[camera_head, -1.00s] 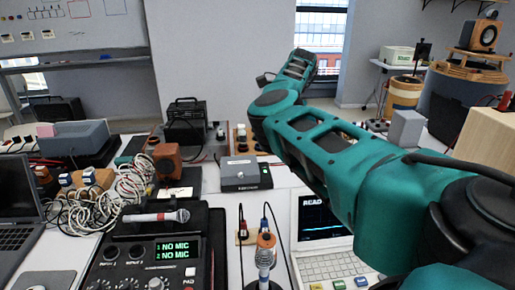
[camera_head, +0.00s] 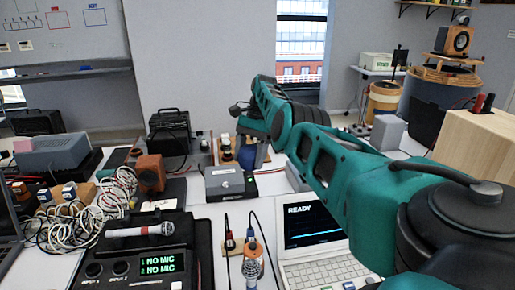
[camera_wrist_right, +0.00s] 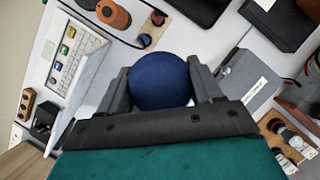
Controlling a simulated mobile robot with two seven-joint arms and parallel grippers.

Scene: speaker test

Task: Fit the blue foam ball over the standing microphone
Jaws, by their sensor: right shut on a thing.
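The blue foam ball (camera_wrist_right: 161,82) is between the fingers of my right gripper (camera_wrist_right: 163,88), which is shut on it. In the head view the ball (camera_head: 262,156) shows partly behind the arm, above the far side of the table, near my right gripper (camera_head: 247,145). The standing microphone (camera_head: 253,264), with a mesh head and orange parts, is at the front between the mixer and the laptop. It shows at the top of the right wrist view (camera_wrist_right: 113,14), apart from the ball. Its lower part is cut off in the head view. My left gripper is not in view.
A black mixer reading NO MIC (camera_head: 157,265) has another microphone (camera_head: 141,230) lying on it. A white laptop reading READY (camera_head: 310,268) stands to the right. A small plug board (camera_head: 229,250) with cables is beside the standing microphone. A grey box (camera_head: 231,184) and tangled white cable (camera_head: 95,205) lie farther back.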

